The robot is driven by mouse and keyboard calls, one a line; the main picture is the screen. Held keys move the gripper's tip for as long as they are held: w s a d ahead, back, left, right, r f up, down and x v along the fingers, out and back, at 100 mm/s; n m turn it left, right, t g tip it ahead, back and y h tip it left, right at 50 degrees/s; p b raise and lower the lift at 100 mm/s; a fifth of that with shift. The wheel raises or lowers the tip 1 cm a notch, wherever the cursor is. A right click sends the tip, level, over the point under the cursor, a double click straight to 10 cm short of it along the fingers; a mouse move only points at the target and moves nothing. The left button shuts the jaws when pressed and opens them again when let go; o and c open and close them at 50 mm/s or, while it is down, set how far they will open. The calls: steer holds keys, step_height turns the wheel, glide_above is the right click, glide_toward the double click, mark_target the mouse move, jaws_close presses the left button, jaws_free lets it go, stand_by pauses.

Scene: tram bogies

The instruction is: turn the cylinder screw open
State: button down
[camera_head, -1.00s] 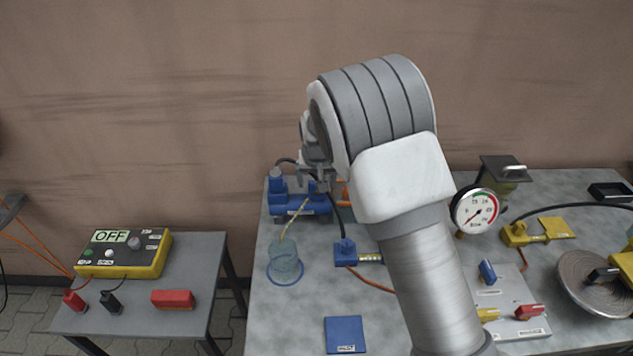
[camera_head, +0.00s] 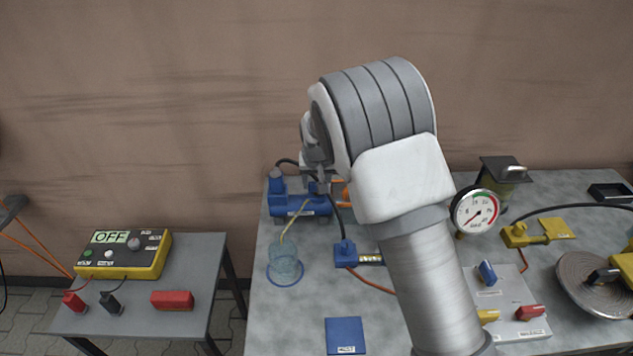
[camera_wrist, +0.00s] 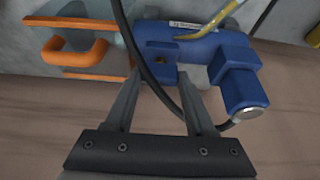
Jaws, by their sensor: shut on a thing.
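The blue cylinder unit (camera_head: 298,206) stands at the back left of the grey table. In the wrist view its blue body (camera_wrist: 205,46) lies across the top, with a square block and silver cap at the right. My gripper (camera_wrist: 160,76) reaches to its near side. The fingers are a little apart, closed on a small blue part, the cylinder screw (camera_wrist: 163,74), which is mostly hidden between the fingertips.
An orange handle (camera_wrist: 75,52) is close to the left of the fingers. A black hose (camera_wrist: 140,60) crosses in front of the left finger. A clear cup (camera_head: 285,265) with a yellowish tube stands in front of the cylinder. A pressure gauge (camera_head: 475,210) stands to the right.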

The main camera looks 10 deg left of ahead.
steer(key=shift+f+n, duration=0.1)
steer(key=shift+n, duration=0.2)
steer(key=n+b, duration=0.1)
steer(key=n+y, duration=0.1)
steer(key=shift+w+d+n+b, duration=0.1)
steer(key=shift+d+n+b, duration=0.1)
steer(key=shift+n+b, duration=0.2)
steer(key=n, duration=0.2)
steer(key=n+g+y, duration=0.1)
steer(key=n, duration=0.1)
steer(key=shift+d+g, duration=0.1)
steer(key=shift+g, duration=0.2)
steer(key=n+g, duration=0.1)
steer(key=n, duration=0.2)
steer(key=n+g+y+p, duration=0.1)
steer(key=n, duration=0.1)
steer(key=shift+w+n, duration=0.2)
steer(key=shift+n, duration=0.2)
steer(key=shift+n+g+p, duration=0.65)
steer(key=shift+n+g, duration=0.15)
steer(key=shift+n, duration=1.5)
steer(key=shift+c, duration=1.2)
jaws_free()
